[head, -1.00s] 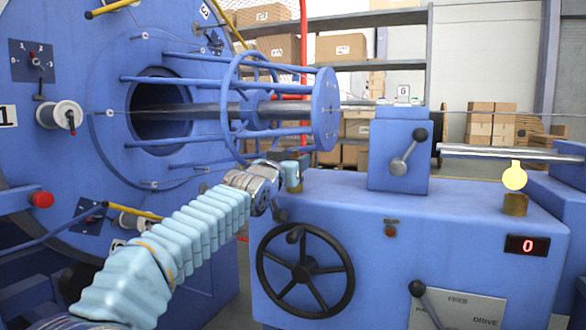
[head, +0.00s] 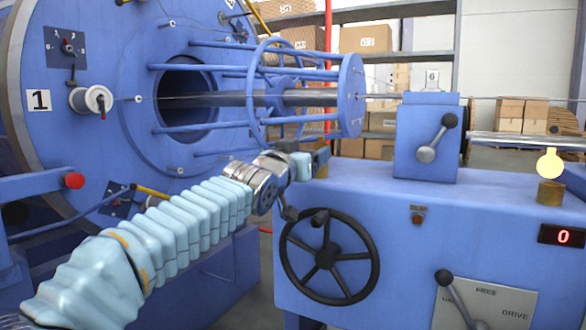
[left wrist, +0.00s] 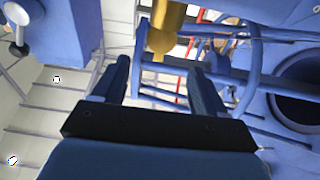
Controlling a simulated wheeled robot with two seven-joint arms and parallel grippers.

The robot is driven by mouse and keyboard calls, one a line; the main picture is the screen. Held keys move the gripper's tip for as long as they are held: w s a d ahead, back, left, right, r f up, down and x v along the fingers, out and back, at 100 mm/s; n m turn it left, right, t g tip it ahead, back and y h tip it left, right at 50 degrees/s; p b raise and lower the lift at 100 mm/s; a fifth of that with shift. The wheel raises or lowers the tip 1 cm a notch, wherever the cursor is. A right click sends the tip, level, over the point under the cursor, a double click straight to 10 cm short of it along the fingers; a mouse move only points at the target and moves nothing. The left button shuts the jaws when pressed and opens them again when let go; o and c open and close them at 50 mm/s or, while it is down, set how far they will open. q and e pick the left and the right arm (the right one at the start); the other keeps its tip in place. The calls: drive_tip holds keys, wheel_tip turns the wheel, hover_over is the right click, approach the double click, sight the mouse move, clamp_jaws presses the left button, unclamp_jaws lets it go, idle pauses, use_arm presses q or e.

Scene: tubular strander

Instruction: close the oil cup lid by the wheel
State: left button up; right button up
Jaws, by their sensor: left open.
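The brass oil cup (head: 323,155) by the handwheel (head: 329,257) stands on the blue housing's left end, largely hidden behind my left gripper (head: 306,165) in the head view. In the left wrist view a brass piece (left wrist: 168,22) comes in from the top, just beyond the fingertips and roughly between their lines. My left gripper (left wrist: 160,78) is open, with nothing between its fingers. I cannot tell the lid's exact angle. My right gripper is not in view.
A second oil cup (head: 550,192) with a raised yellow lid (head: 549,163) stands on the housing's right side. The blue rod cage (head: 350,95) is just above and behind my left gripper. A lever (head: 437,138) sits on the block to the right.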

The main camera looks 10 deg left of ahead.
use_arm(q)
drive_tip(key=v, duration=0.7)
idle(0.3)
